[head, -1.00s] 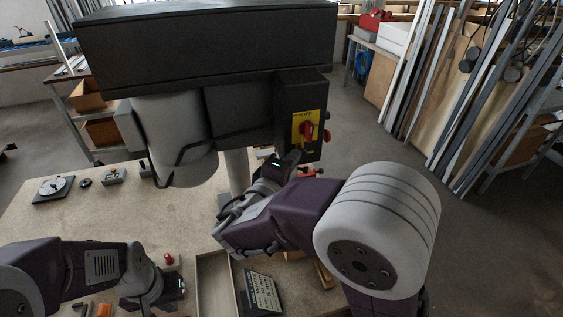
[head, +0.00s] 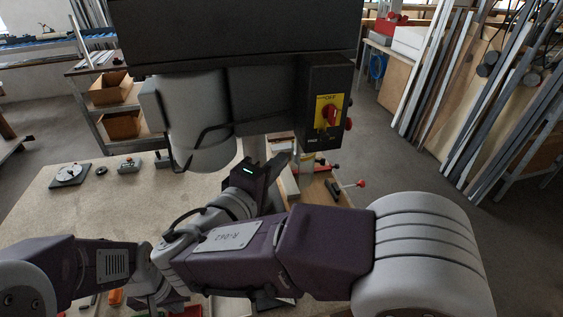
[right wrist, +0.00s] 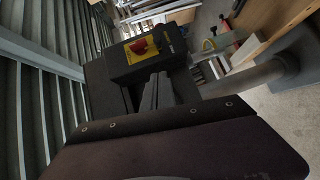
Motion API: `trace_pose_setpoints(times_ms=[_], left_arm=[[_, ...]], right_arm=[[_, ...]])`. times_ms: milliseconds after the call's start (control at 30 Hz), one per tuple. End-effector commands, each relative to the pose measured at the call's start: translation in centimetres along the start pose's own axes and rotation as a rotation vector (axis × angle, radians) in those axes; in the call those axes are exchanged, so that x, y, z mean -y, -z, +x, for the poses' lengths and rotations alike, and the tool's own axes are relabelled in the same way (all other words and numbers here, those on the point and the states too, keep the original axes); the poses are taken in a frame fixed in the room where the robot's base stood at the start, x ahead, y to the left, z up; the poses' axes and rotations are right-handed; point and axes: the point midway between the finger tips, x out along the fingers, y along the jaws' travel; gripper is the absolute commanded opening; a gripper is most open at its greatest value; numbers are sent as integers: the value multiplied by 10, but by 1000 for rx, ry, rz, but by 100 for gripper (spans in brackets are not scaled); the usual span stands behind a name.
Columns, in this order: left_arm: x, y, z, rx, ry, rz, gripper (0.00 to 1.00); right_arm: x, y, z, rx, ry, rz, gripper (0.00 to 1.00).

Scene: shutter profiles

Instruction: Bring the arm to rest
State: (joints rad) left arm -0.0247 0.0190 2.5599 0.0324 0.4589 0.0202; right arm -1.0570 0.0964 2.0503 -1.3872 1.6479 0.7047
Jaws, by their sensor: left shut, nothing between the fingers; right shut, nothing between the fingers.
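My right arm crosses the front of the head view, and its gripper (head: 270,174) is raised below the dark machine head, close to the machine's column. In the right wrist view its two dark fingers (right wrist: 156,94) lie together, empty, in front of the switch box. My left arm comes in low at the left. Its gripper (head: 172,300) is low at the bottom edge, mostly hidden behind my right arm, and its fingertips do not show.
A machine with a black head (head: 235,38) and grey motor (head: 198,120) stands over the bench (head: 60,215). Its switch box has a red knob (head: 330,114), also in the right wrist view (right wrist: 138,46). A red-knobbed lever (head: 361,184) sticks out right. Long profiles (head: 440,95) lean at the right.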

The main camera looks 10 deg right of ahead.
Motion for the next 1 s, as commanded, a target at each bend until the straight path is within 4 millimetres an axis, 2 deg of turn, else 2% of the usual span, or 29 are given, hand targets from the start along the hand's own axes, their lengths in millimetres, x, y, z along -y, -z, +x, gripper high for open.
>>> trace_pose_setpoints(times_ms=[233,300,367,400,467,500,533,600,667,700,767,800,867,900,1000], left_arm=[[0,0,0,0,0,0,0],[0,0,4,0,0,0,0],[0,-1,12,0,0,0,0],[0,-2,19,0,0,0,0],[0,-3,29,0,0,0,0],[1,-4,34,0,0,0,0],[1,-4,38,0,0,0,0],[1,-5,45,0,0,0,0],[1,-5,52,0,0,0,0],[1,-6,56,0,0,0,0],[1,-6,62,0,0,0,0],[1,-7,66,0,0,0,0],[1,-7,70,0,0,0,0],[1,-7,71,0,0,0,0],[1,-7,67,0,0,0,0]], right_arm=[[0,-1,1,2,0,0,0],[2,-8,12,37,-4,4,0],[5,-26,34,116,-13,17,0],[8,-47,54,193,-22,24,0],[19,-90,82,339,-12,19,0],[35,-122,95,441,29,15,0],[51,-145,102,511,76,13,0],[94,-195,108,659,222,12,0],[136,-232,102,772,374,29,0],[167,-253,93,838,487,54,0],[214,-275,72,919,673,121,0],[246,-282,55,960,801,189,0],[290,-278,29,984,986,322,0],[313,-264,14,969,1092,427,0],[342,-218,-2,852,1245,626,0]])
